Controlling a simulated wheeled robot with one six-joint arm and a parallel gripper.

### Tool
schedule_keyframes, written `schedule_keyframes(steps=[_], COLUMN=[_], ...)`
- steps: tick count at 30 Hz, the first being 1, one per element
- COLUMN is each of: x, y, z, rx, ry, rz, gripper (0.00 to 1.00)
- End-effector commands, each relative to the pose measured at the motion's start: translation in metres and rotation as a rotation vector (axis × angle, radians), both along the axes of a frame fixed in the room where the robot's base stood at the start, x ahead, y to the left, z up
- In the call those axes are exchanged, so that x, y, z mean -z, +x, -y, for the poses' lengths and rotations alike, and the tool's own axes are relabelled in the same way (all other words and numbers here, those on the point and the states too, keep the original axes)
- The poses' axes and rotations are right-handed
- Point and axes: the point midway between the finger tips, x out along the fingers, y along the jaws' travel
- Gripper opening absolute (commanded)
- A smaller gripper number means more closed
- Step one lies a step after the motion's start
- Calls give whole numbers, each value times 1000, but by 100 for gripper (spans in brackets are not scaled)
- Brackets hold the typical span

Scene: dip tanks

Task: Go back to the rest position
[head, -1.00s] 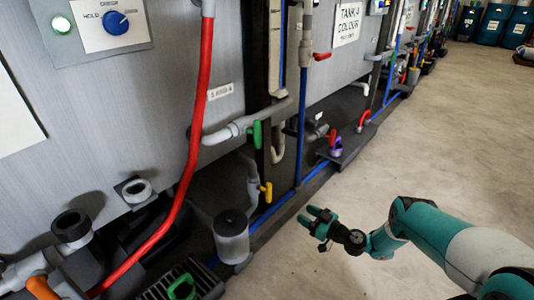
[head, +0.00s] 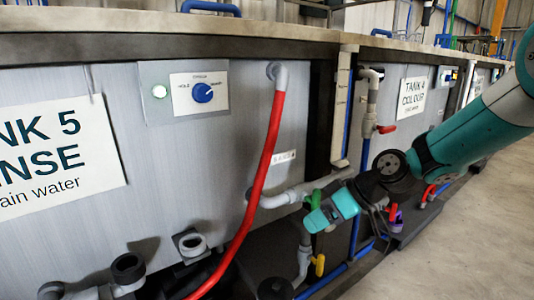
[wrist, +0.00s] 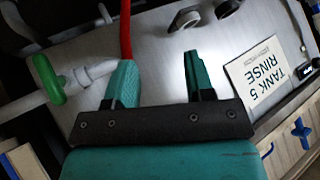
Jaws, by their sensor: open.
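My gripper (head: 333,210) is at the right of centre in the head view, in front of the grey tank wall near the green valve handle (head: 315,198). The arm reaches in from the right edge. In the wrist view my gripper (wrist: 158,78) has its two teal fingers wide apart with nothing between them. The grey tank face shows behind the fingers.
The tank 5 sign (head: 62,155) is at the left, and the wrist view also shows it (wrist: 268,78). A red hose (head: 262,165) runs down the tank. A control panel with a blue knob (head: 203,93) is above. Concrete floor (head: 440,245) is clear at the right.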

Motion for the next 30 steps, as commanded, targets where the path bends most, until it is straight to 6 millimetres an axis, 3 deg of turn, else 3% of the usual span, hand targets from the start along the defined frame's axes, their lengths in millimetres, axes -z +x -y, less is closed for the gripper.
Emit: schedule_keyframes(steps=[1,6,12,18,20,21,30], x=[-20,-54,-67,-67,-67,-87,-163], y=[-27,-117,-199,-261,-277,-272,-271], z=[-5,-3,13,34,42,41,40], rx=[-2,40,111,182,204,203,201], ry=[-41,-180,-302,-391,-414,-411,-408], rz=[-28,-149,-245,-307,-323,-325,-324], gripper=[49,49,49,49,49,49,49])
